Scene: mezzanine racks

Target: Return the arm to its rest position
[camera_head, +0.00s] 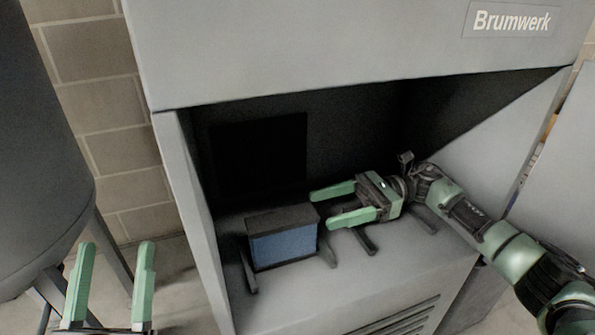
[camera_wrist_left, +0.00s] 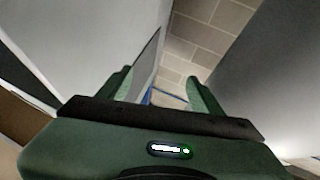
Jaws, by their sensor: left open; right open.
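My right arm reaches from the right into the open bay of a grey cabinet (camera_head: 350,45). My right gripper (camera_head: 330,206) is open and empty, with its green fingers pointing left. A dark box with a blue front (camera_head: 284,246) sits on the bay floor, just left of and below the fingertips. No contact between them is clear. My left gripper (camera_head: 114,272) is open and empty at the lower left, in front of the cabinet. Its two fingers also show in the left wrist view (camera_wrist_left: 160,90), with nothing between them.
The cabinet bears a Brumwerk sign (camera_head: 512,20). Dark prong-like supports (camera_head: 364,241) stand on the bay floor. A large grey rounded tank (camera_head: 40,150) on legs stands at the left. A block wall (camera_head: 105,120) is behind, with a gap between tank and cabinet.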

